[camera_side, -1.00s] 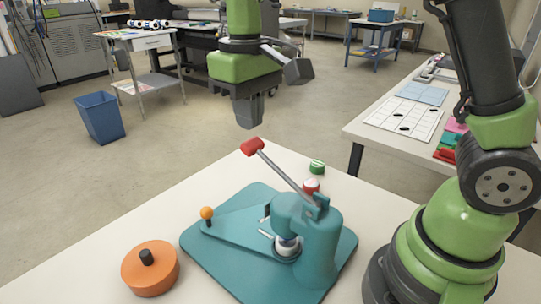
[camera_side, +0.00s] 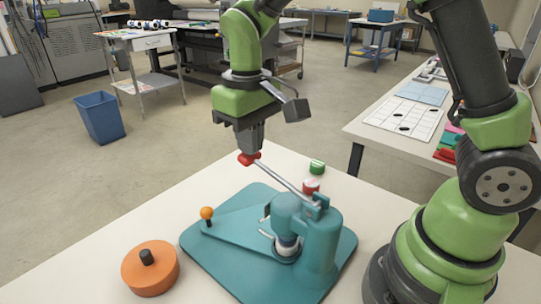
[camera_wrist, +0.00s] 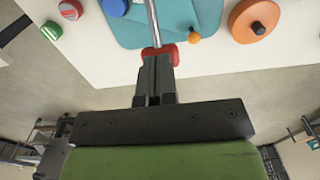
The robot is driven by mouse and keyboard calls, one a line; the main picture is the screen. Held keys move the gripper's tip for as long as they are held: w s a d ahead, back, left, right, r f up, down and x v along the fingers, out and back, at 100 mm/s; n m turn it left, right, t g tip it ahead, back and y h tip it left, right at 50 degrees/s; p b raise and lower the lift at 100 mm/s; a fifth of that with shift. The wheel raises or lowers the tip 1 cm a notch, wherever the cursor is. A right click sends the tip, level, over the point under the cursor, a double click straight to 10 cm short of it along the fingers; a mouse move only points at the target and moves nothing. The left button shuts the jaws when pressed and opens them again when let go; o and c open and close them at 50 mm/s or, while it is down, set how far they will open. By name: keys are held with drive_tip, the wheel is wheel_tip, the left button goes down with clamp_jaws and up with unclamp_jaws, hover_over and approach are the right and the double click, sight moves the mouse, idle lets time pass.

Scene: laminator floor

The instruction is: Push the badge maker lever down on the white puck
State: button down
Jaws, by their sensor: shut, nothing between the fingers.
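The teal badge maker (camera_side: 318,244) stands on the white table. In the wrist view the fingertips (camera_wrist: 157,58) overlap the red handle (camera_wrist: 168,52). The white puck (camera_side: 287,244) sits under the press head, mostly hidden by it.
An orange round part with a black knob (camera_side: 150,269) lies left of the teal base. An orange ball knob (camera_side: 207,213) stands on the base. A green-topped pot (camera_side: 317,167) and a red-topped one (camera_side: 311,186) stand behind the press.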

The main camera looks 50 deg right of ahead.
sight(251, 166)
wheel_tip(251, 166, down, 6)
drive_tip(key=shift+r, duration=0.25)
idle(0.7)
drive_tip(key=shift+r, duration=5.55)
